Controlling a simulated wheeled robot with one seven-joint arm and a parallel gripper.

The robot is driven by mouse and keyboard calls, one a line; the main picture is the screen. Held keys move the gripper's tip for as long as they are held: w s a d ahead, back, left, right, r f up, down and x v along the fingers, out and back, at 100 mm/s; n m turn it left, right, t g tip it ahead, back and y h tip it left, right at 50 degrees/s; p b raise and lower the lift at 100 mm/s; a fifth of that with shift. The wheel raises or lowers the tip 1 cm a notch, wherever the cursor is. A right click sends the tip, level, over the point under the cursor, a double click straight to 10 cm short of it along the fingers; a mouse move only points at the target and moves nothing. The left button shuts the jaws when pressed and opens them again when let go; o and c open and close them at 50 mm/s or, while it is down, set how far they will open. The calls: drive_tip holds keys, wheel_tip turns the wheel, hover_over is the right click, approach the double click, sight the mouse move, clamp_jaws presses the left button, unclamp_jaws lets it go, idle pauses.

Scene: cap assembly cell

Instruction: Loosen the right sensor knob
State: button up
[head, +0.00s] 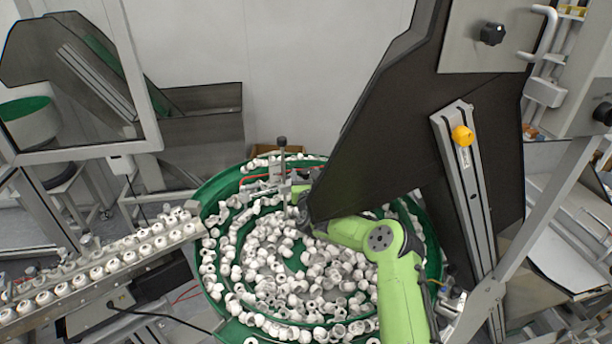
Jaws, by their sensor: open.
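A black knob (281,141) tops an upright metal post at the far side of the green bowl feeder (215,188). Metal sensor brackets (268,178) sit around the post, over the bowl's rim. I cannot tell for sure which knob is the right sensor knob. My green arm reaches in from the lower right over the bowl. My gripper (300,212), small and dark at the arm's end, is open, just right of and below the post. Its fingertips are hard to make out, and I cannot tell whether it touches anything.
White caps (290,260) fill the bowl. A conveyor rail (110,262) carrying caps runs off to the left. A large dark panel (400,130) stands close above my arm, with a slotted rail and yellow knob (462,135) beside it. A grey frame stands at the left.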

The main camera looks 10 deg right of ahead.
drive_tip(key=c, duration=1.1)
drive_tip(key=shift+o, duration=0.2)
drive_tip(key=shift+d, duration=0.1)
drive_tip(key=shift+f+y+b, duration=0.1)
drive_tip(key=shift+y+b, duration=0.2)
drive_tip(key=shift+b, duration=0.2)
drive_tip(key=n+y+b, duration=0.2)
drive_tip(key=b, duration=0.1)
drive_tip(key=shift+d+f+y, duration=0.2)
drive_tip(key=shift+y, duration=0.1)
drive_tip(key=n+y+b, duration=0.1)
drive_tip(key=y+b, duration=0.1)
drive_tip(key=shift+d+n+y, duration=0.15)
drive_tip(key=shift+n+y, duration=0.25)
drive_tip(key=shift+w+d+r+n+g+y+b, duration=0.15)
drive_tip(key=shift+n+g+y+b, duration=0.5)
drive_tip(key=shift+n+y, duration=0.75)
drive_tip(key=shift+s+r+n+g+y+b, duration=0.15)
drive_tip(key=shift+n+g+y+b, duration=0.2)
drive_tip(key=shift+n+g+y, duration=1.05)
drive_tip(key=shift+w+y, duration=0.1)
drive_tip(key=shift+y, duration=0.9)
